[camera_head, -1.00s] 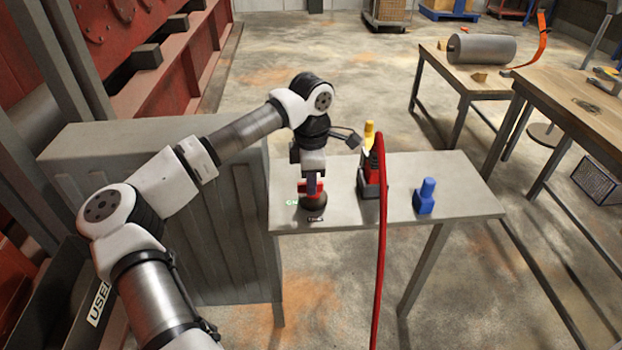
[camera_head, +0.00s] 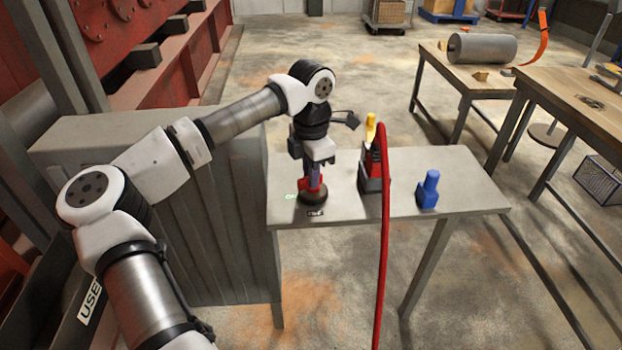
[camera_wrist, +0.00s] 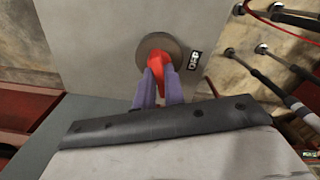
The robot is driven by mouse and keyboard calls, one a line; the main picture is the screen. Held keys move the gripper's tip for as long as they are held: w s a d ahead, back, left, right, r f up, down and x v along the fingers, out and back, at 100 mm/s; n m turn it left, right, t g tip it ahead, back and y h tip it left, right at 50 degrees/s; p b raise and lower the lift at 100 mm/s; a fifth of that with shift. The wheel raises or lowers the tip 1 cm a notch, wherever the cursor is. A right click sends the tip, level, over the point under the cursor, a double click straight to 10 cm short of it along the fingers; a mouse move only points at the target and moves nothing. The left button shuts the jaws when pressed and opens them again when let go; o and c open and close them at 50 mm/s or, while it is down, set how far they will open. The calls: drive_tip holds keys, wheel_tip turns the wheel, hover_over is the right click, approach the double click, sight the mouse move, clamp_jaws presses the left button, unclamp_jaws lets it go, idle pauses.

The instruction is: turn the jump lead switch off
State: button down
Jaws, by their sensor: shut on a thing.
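The switch's round dark base (camera_head: 318,197) sits on the grey table (camera_head: 465,198), near its left end. In the wrist view the base is a grey disc (camera_wrist: 152,44) with a red handle (camera_wrist: 160,66) across it. A dark label reading "OFF" (camera_wrist: 194,60) lies just right of the disc. In the head view this label (camera_head: 316,212) is in front of the base, and a small green mark (camera_head: 290,196) is to its left. My gripper (camera_wrist: 161,76) is shut on the red handle, one purple finger on each side. It reaches down from above in the head view (camera_head: 314,185).
A red and black block (camera_head: 371,178) with a yellow top (camera_head: 370,128) stands right of the switch. A red cable (camera_head: 382,250) hangs in front of the table. A blue object (camera_head: 428,190) stands farther right. A grey ribbed cabinet (camera_head: 235,210) adjoins the table's left end.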

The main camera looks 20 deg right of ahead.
drive_tip(key=n+b, duration=0.3)
drive_tip(key=n, duration=0.3)
drive_tip(key=shift+s+f, duration=0.1)
drive_tip(key=shift+f, duration=0.05)
drive_tip(key=n+b, duration=0.2)
drive_tip(key=n, duration=0.2)
drive_tip(key=shift+d, duration=0.1)
drive_tip(key=shift+s+n+b, duration=0.1)
drive_tip(key=shift+n+b, duration=0.5)
drive_tip(key=shift+n, duration=1)
drive_tip(key=c, duration=1.5)
unclamp_jaws()
drive_tip(key=shift+d+r, duration=0.1)
drive_tip(key=shift+r, duration=0.1)
wheel_tip(320, 180, up, 14)
drive_tip(key=shift+f, duration=0.1)
